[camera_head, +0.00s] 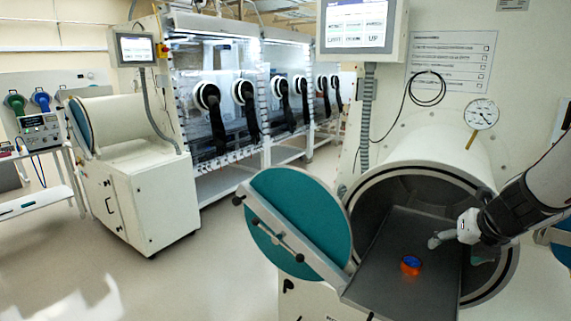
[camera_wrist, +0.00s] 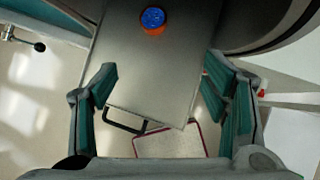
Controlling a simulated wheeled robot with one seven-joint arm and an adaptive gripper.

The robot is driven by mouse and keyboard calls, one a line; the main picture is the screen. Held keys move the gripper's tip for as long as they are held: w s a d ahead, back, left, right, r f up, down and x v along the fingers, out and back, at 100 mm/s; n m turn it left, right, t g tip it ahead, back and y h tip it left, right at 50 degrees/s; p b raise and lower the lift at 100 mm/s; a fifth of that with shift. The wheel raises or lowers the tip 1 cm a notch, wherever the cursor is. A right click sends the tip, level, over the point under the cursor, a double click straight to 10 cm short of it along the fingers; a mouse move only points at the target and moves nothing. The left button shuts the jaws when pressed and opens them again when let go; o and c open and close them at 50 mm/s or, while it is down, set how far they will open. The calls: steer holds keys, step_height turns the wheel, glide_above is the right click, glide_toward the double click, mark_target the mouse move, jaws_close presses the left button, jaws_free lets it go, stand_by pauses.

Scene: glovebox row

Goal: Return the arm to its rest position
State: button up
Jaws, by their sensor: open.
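My gripper (camera_head: 440,238) is at the right of the head view, above the right part of the pulled-out grey tray (camera_head: 385,285). In the wrist view my gripper (camera_wrist: 160,90) has its two fingers wide apart with nothing between them. An orange jar with a blue lid (camera_head: 410,265) stands upright on the tray, apart from my gripper. The jar also shows in the wrist view (camera_wrist: 153,20), at the top and beyond the fingertips.
The tray comes out of a round chamber opening (camera_head: 365,190), whose teal door (camera_head: 298,222) hangs open at left. A gauge (camera_head: 482,113) and a screen (camera_head: 357,25) are above. Glovebox windows with black gloves (camera_head: 215,120) line the back. The floor at left is clear.

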steer(key=s+r+m+t+h, duration=0.3)
steer(key=r+m+h, duration=0.1)
steer(key=r+m, duration=1.1)
steer(key=s+a+f+m+g+y, duration=0.2)
steer(key=s+a+f+m, duration=0.1)
steer(key=s+a+m, duration=0.5)
steer(key=s+a+f+m+g+y+b, duration=0.1)
steer(key=s+a+f+m+g+y, duration=0.1)
steer(key=s+a+m, duration=0.7)
steer(key=shift+s+a+f+g+y, duration=0.35)
steer(key=shift+s+f, duration=0.25)
steer(key=shift+s, duration=0.3)
